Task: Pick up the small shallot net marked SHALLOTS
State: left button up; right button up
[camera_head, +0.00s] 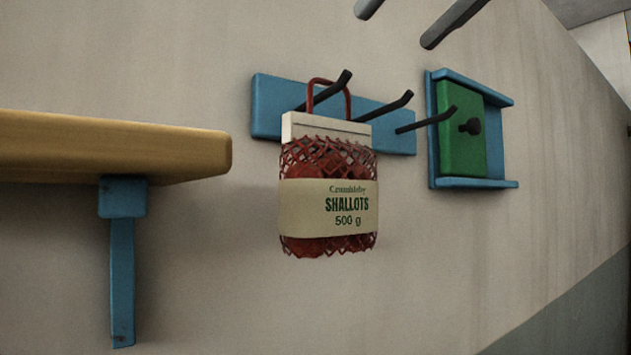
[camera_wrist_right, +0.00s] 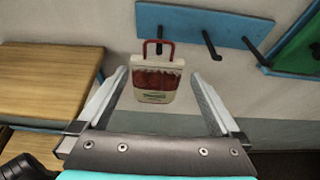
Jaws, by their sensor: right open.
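The shallot net (camera_head: 328,205) is a red mesh sack with a cream SHALLOTS 500 g band, a pale top strip and a red loop handle. It hangs by the loop from the left dark peg of a blue wall rail (camera_head: 268,107). My right gripper (camera_head: 393,30) shows only as two dark fingertips at the top edge of the head view, above the net and apart from it. In the right wrist view, its open fingers (camera_wrist_right: 158,73) frame the net (camera_wrist_right: 154,80), with nothing held. My left gripper is not in view.
Two more dark pegs (camera_head: 390,105) stick out right of the net. A blue frame with a green panel (camera_head: 460,140) and dark knob is on the wall farther right. A wooden shelf (camera_head: 110,145) on a blue bracket (camera_head: 122,260) juts out at left. Below the net is bare wall.

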aim_at(344, 85)
jog(key=p+x, duration=0.2)
jog(key=x, duration=0.7)
jog(key=shift+w+a+f, duration=0.15)
jog(key=shift+w+a, duration=0.1)
jog(key=p+x, duration=0.1)
jog(key=x, duration=0.2)
jog(key=shift+w+a+p, duration=0.2)
jog(key=shift+a+p, duration=0.05)
jog(key=shift+p, duration=0.1)
jog(key=shift+w+a+f, duration=0.2)
jog(key=shift+w+f, duration=0.05)
jog(key=shift+w, duration=0.05)
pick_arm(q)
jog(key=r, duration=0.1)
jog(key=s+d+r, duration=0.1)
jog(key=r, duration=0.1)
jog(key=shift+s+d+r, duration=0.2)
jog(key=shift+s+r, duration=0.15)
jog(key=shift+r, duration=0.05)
pick_arm(e)
jog(key=shift+s+d, duration=0.1)
jog(key=shift+c, duration=0.2)
